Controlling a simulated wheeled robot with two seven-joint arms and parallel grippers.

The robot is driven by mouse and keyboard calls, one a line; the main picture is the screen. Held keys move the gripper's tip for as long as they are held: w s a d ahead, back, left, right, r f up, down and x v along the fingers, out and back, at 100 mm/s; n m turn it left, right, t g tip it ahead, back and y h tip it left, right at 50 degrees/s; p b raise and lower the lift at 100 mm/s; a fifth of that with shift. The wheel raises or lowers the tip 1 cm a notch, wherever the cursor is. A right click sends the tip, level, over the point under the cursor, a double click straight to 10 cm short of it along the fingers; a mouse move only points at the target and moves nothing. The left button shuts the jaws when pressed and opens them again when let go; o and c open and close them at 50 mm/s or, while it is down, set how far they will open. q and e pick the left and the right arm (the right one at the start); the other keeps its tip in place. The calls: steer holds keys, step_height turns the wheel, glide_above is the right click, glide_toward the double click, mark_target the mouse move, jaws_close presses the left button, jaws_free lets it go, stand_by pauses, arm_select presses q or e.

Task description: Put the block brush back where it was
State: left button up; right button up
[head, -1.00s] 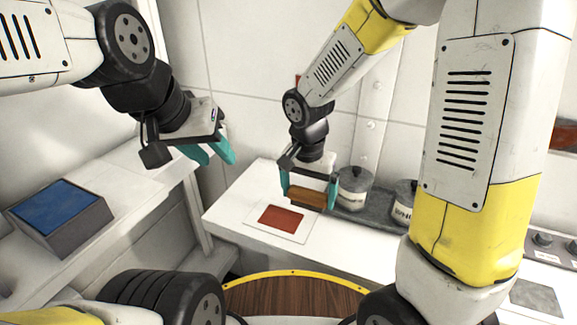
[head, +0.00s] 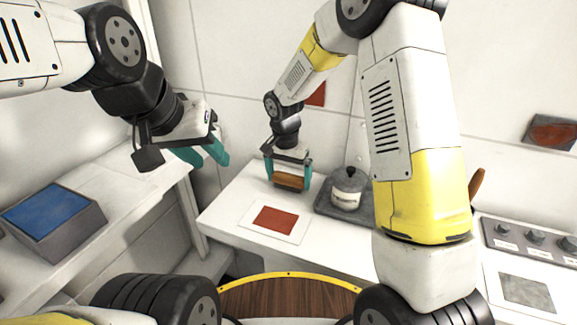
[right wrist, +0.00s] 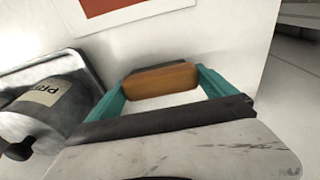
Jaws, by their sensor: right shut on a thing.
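The block brush (head: 289,181) has an orange-brown wooden body. My right gripper (head: 288,178) is shut on it, one teal finger at each end, over the far part of the white counter. In the right wrist view the brush (right wrist: 160,80) sits level between the fingers, with a dark strip along its far side. I cannot tell whether it touches the counter. A red rectangle (head: 276,220) on a white sheet lies nearer than the brush, and is empty. My left gripper (head: 204,154) hangs at the left, its teal fingers apart and empty.
A box with a blue top (head: 48,207) is on the left counter. A knob panel (head: 535,240) is at the right.

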mark_target(287, 178)
steer(key=shift+f, duration=0.15)
steer(key=o, duration=0.9)
steer(key=shift+o, duration=0.2)
step_height(287, 178, up, 12)
steer(key=s, duration=0.1)
steer(key=s+d+r+n+t+y, duration=0.2)
steer(key=s+d+r, duration=0.6)
steer(key=s+r, duration=0.1)
steer(key=s+d+r+n+t, duration=0.1)
steer(key=s+d, duration=0.2)
steer(key=s, duration=0.4)
steer(key=s+d+r+n+t, duration=0.1)
steer(key=s+d+n+t, duration=0.1)
steer(key=s, duration=0.5)
steer(key=shift+d+y, duration=0.4)
steer(key=shift+d, duration=0.2)
steer(key=shift+s+r, duration=0.1)
